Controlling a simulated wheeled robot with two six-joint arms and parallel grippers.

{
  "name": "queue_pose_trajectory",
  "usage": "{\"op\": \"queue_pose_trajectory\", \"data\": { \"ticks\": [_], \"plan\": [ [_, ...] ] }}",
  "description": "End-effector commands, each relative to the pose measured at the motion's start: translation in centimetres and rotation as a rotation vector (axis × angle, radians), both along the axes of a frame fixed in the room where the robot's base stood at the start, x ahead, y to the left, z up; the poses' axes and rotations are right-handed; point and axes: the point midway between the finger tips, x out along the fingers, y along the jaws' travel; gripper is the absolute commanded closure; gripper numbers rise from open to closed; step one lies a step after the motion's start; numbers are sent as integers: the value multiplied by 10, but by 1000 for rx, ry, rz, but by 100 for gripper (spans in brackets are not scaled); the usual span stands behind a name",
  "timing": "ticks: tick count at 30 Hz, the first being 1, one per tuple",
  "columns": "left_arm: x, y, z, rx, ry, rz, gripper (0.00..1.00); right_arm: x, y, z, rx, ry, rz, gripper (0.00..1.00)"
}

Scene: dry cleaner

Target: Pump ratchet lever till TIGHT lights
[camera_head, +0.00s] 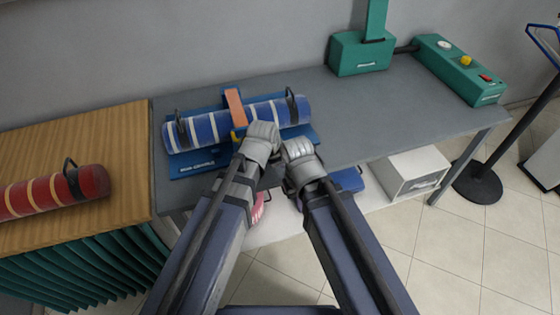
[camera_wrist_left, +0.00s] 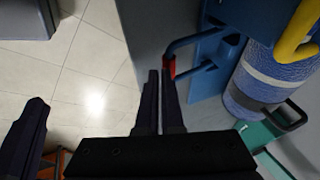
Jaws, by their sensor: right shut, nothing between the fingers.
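A blue roll with pale stripes (camera_head: 208,128) lies in a blue cradle (camera_head: 188,170) on the grey table. An orange piece (camera_head: 235,106) crosses the roll's top, and a yellow part (camera_head: 238,134) sits at its front. In the left wrist view, a blue lever-like bar (camera_wrist_left: 187,42) with a red end (camera_wrist_left: 169,67) stands out from the cradle. My right gripper (camera_head: 297,146) is shut and empty, right of the left one. No TIGHT light is legible.
A red striped roll (camera_head: 45,193) lies on the wooden table (camera_head: 110,140) at left. A green press (camera_head: 360,52) and a green control box (camera_head: 458,70) stand at the back right. A white box (camera_head: 412,172) is under the table. The grey tabletop right of the cradle is clear.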

Motion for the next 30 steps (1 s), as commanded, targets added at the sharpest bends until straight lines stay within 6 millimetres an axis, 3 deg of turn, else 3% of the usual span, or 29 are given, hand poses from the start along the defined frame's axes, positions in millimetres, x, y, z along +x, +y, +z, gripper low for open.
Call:
{"op": "queue_pose_trajectory", "data": {
  "ticks": [5,20,30],
  "plan": [
    [-1,0,10,0,2,-1,100,0,0,10,0,0,0,100],
    [-1,0,13,0,1,0,100,0,0,13,0,0,0,100],
    [-7,-5,46,0,1,3,100,0,0,46,0,0,0,100]
  ]
}}
